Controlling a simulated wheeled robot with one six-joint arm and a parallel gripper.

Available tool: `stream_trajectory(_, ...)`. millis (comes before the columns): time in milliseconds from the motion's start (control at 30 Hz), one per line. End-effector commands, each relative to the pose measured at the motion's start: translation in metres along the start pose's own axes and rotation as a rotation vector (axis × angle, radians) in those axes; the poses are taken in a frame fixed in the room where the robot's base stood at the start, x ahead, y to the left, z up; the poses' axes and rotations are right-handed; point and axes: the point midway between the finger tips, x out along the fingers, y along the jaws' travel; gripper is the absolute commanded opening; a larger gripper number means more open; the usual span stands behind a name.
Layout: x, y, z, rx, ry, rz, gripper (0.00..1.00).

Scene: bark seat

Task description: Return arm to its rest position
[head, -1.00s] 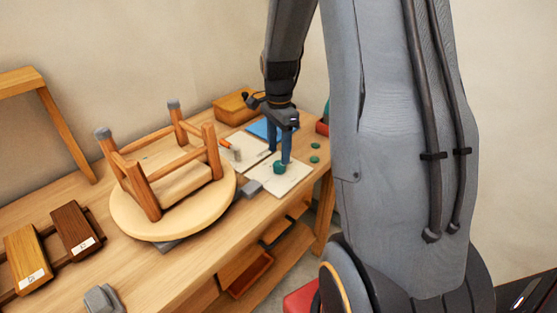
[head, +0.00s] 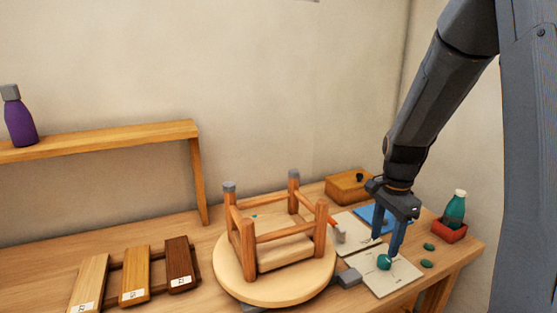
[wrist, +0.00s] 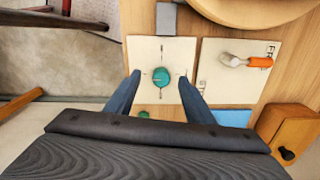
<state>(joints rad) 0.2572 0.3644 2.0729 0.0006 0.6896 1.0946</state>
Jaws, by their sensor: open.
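My gripper (head: 384,246) is open, pointing down above a pale card (head: 405,276) at the right end of the workbench. A small teal lump (head: 384,262) lies on that card, below and between the fingertips. In the wrist view the open fingers (wrist: 160,74) stand on either side of the lump (wrist: 161,77), with clear gaps, so nothing is gripped. The exact height of the fingertips over the card is hard to tell.
An upturned wooden stool (head: 248,250) stands left of my gripper. A wooden box (head: 347,188), a blue sheet (head: 370,214) and a teal bottle (head: 455,208) in a red tray (head: 450,233) are close by. Wood samples (head: 136,278) lie at left.

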Motion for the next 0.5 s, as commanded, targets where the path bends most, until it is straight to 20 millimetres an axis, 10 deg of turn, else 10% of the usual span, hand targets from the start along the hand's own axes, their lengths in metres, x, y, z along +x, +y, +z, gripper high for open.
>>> stream_trajectory(300,-0.007,0.063,0.107,-0.848,0.044,-0.055,0.48)
stream_trajectory(500,-0.005,0.098,0.145,-1.23,0.076,-0.072,0.48)
